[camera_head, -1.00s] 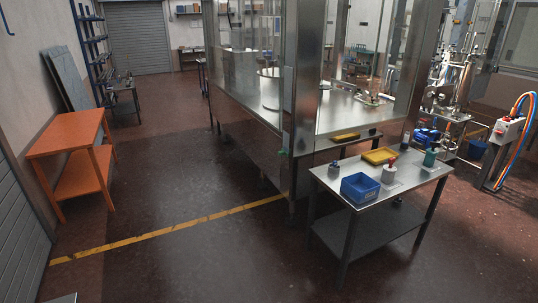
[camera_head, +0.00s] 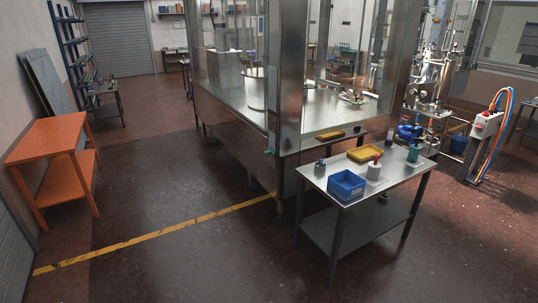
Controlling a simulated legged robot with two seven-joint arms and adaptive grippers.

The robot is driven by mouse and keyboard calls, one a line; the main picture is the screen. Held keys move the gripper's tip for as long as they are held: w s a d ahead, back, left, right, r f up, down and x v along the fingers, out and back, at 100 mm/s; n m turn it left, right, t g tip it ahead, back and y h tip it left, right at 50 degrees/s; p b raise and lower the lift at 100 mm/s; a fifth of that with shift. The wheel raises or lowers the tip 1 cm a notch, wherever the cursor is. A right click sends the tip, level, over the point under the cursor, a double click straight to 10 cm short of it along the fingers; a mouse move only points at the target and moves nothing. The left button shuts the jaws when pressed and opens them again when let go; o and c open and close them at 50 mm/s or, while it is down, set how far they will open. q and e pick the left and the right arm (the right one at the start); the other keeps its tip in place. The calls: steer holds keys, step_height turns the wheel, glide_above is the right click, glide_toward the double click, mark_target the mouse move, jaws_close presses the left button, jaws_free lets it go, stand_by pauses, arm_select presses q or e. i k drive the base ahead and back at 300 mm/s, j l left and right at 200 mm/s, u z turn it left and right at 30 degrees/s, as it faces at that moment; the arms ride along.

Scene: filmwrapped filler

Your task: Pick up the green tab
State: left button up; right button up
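No thing is clearly readable as a green tab at this distance. A small green spot (camera_head: 269,152) shows low on the metal post of the glazed machine. A teal-green item (camera_head: 414,154) stands upright near the right end of the small steel table (camera_head: 395,175). Neither of my grippers is in view.
An orange table (camera_head: 45,138) is at left. The floor between is clear.

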mark_target(269, 151)
steer(key=i+u, duration=0.3)
steer(key=i, duration=1.4)
steer(key=i+j+z, duration=0.1)
steer(key=i, duration=0.55)
steer(key=i+j, duration=0.15)
steer(key=i, duration=0.55)
steer(key=l+z, duration=0.05)
